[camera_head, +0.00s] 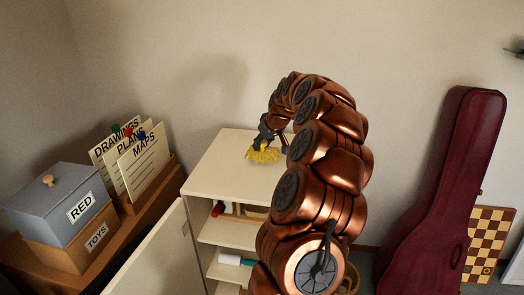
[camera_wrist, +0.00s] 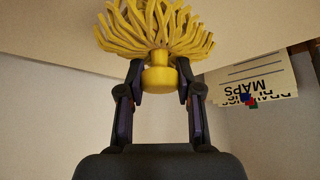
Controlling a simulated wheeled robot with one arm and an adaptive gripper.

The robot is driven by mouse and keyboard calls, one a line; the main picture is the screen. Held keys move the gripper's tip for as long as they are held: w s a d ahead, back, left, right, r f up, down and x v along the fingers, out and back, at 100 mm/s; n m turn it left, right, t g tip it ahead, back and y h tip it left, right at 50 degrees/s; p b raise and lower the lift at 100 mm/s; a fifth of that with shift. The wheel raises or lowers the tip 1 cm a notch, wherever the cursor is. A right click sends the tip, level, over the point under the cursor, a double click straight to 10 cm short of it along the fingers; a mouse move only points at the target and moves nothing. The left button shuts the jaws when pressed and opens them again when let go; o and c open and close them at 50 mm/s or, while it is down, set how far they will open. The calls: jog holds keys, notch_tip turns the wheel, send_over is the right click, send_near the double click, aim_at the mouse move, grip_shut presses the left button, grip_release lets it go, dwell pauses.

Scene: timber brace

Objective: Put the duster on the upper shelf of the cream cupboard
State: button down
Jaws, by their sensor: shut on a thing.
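My gripper (camera_head: 268,134) is shut on the duster (camera_head: 262,154), a yellow mop-like head. In the wrist view my gripper (camera_wrist: 160,85) has its two fingers on either side of the yellow neck of the duster (camera_wrist: 158,30), and the strands fan out past the fingertips. The cream cupboard (camera_head: 222,178) stands below, and the duster shows over its top; I cannot tell whether it touches it. The cupboard's door (camera_head: 150,258) is open to the left. The upper shelf (camera_head: 232,233) shows through the open front, partly hidden by my arm.
Red and white items (camera_head: 217,208) stand on the upper shelf, and a teal-and-white item (camera_head: 234,258) lies lower. A grey box marked RED (camera_head: 50,200) and a file box with cards (camera_head: 135,160) stand left. A dark red instrument case (camera_head: 445,190) and a chessboard (camera_head: 487,240) are right.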

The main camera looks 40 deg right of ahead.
aim_at(264, 148)
jog(key=shift+w+d, duration=0.1)
jog(key=shift+w, duration=0.2)
jog(key=shift+f, duration=1.8)
jog(key=shift+f, duration=0.1)
jog(key=c, duration=0.8)
grip_release()
jog(key=shift+r+p, duration=0.2)
jog(key=shift+p, duration=0.1)
jog(key=shift+b+v, duration=0.65)
jog(key=shift+v, duration=5.35)
